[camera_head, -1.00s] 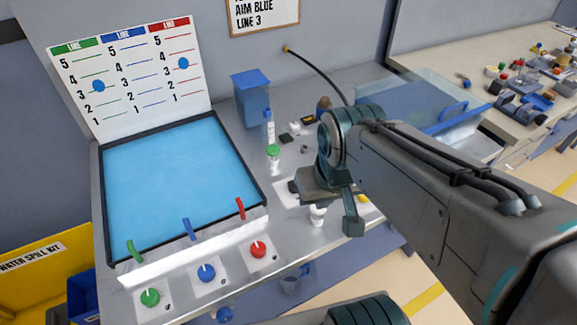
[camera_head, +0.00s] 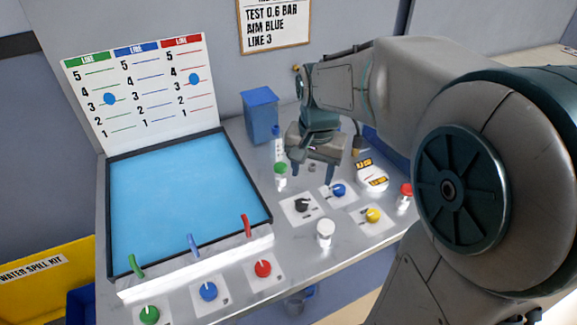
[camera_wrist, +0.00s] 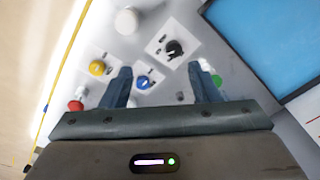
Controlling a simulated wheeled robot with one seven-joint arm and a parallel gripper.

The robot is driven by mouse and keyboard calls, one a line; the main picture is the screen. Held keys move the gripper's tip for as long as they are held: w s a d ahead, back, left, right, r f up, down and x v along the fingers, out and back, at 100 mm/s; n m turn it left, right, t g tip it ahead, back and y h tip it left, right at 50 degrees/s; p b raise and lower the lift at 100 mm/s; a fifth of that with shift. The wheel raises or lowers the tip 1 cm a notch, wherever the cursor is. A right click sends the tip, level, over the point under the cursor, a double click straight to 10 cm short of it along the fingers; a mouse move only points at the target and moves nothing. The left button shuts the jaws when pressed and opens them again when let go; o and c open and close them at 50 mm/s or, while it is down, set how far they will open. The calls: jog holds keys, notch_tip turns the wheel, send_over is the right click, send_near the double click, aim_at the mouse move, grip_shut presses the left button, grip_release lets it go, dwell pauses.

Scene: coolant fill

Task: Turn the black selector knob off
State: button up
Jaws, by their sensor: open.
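The black selector knob (camera_head: 302,205) sits on a white square plate on the grey bench, between the blue tank and the blue knob. It also shows in the wrist view (camera_wrist: 174,48), upper middle, with a pale pointer mark on it. My gripper (camera_head: 312,175) is above the bench, just behind the black knob in the head view, fingers pointing down. In the wrist view its two fingers (camera_wrist: 166,85) are apart with nothing held between them. The blue knob (camera_wrist: 145,82) shows between the fingers, below them; the black knob lies beyond the fingertips.
A yellow knob (camera_head: 373,215), a red-topped part (camera_head: 405,195) and a white cylinder (camera_head: 325,233) stand near the black knob. A blue tank (camera_head: 265,180) and a blue bin (camera_head: 260,115) stand further left and behind.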

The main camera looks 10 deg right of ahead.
aim_at(302, 202)
jog(key=w+f+m+g, duration=0.1)
jog(key=w+f+m, duration=0.35)
jog(key=w, duration=0.35)
jog(key=shift+n, duration=0.45)
jog(key=f, duration=1.3)
jog(key=shift+s+f, duration=0.2)
jog(key=shift+f, duration=0.05)
jog(key=c, duration=1)
